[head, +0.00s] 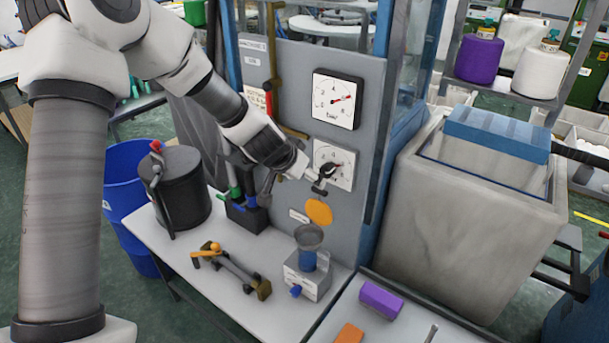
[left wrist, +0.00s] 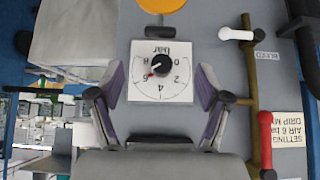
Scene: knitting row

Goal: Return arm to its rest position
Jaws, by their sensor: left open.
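My left arm comes in from the left in the head view. Its gripper (head: 324,180) is at the grey panel (head: 290,85), in front of the lower white square dial (head: 346,158). In the left wrist view my left gripper (left wrist: 160,80) is open. The dial (left wrist: 160,90) appears upside down between its spread fingers, with a black knob (left wrist: 160,64) and a red pointer at its middle. The fingers look apart from the knob, and nothing is held. My right gripper is not in view.
An upper dial (head: 338,100) is on the panel. An orange disc (head: 319,211) hangs above a small cup device (head: 308,270) on the white bench (head: 215,290). A black canister (head: 182,185) stands at left. A large grey bin (head: 450,220) stands at right.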

